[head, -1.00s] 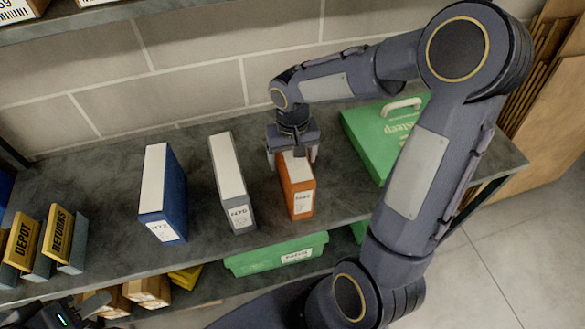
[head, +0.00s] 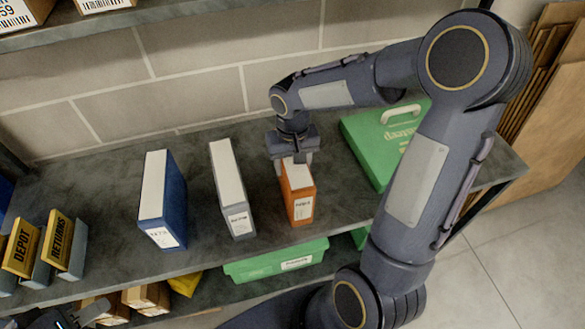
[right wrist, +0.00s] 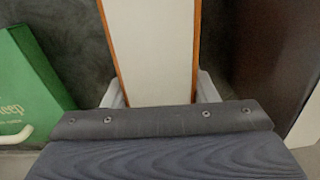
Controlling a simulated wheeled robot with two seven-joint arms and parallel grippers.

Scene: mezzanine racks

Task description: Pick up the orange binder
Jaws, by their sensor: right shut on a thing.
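The orange binder (head: 298,208) stands upright on the dark shelf, right of the grey binder, with its white label facing the front. My right gripper (head: 293,158) reaches down from above and is shut on the binder's upper part. In the right wrist view the binder's white top (right wrist: 150,50) with orange edges lies between the two pale fingers. I see no clear gap under the binder. My left gripper (head: 88,313) shows only partly at the bottom left corner, away from the binders; its opening cannot be made out.
A grey binder (head: 233,190) and a blue binder (head: 163,200) stand to the left. A green case (head: 375,145) lies to the right, beside my right arm. Yellow-labelled holders (head: 45,245) stand far left. A green bin (head: 275,262) is below. A brick wall is behind.

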